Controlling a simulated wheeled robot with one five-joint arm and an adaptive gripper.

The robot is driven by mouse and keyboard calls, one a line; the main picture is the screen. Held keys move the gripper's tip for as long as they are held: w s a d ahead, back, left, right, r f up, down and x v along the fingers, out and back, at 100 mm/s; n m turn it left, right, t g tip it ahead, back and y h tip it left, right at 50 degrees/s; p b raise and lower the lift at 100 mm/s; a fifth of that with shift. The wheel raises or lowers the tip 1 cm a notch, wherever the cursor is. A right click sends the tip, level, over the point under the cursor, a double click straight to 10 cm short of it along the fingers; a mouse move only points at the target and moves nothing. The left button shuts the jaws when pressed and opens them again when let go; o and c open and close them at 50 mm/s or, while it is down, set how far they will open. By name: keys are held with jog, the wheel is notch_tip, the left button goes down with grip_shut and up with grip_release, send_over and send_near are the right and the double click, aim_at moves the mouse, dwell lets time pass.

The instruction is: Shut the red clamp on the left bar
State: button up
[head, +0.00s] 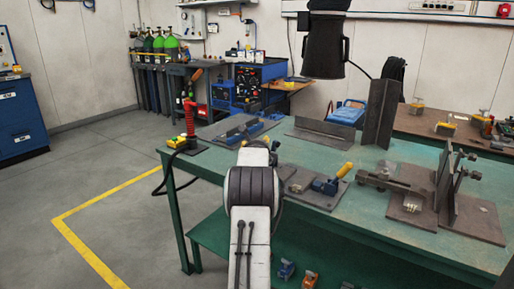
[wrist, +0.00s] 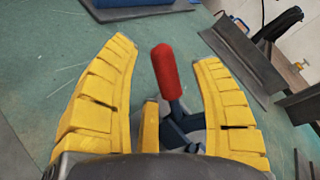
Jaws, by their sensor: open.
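The red clamp handle (wrist: 166,72) stands raised between my gripper's fingers in the wrist view. Its dark blue body (wrist: 180,125) shows below, partly hidden by a finger part and the palm. My gripper (wrist: 167,50) is open, with a yellow finger on each side of the handle. I see a gap on both sides of the handle. In the head view my arm hides most of this clamp and the gripper's fingers. I cannot tell which piece is the left bar under the clamp.
The green table (head: 400,233) carries an angle iron (head: 325,132), a yellow-handled clamp (head: 334,182) and a fixture with upright plates (head: 448,190). The angle iron also shows right of my gripper in the wrist view (wrist: 240,55). A black hood (head: 325,50) hangs above. Floor at left is clear.

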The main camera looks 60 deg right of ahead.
jog(key=shift+x, duration=0.85)
grip_shut()
dwell(0.3)
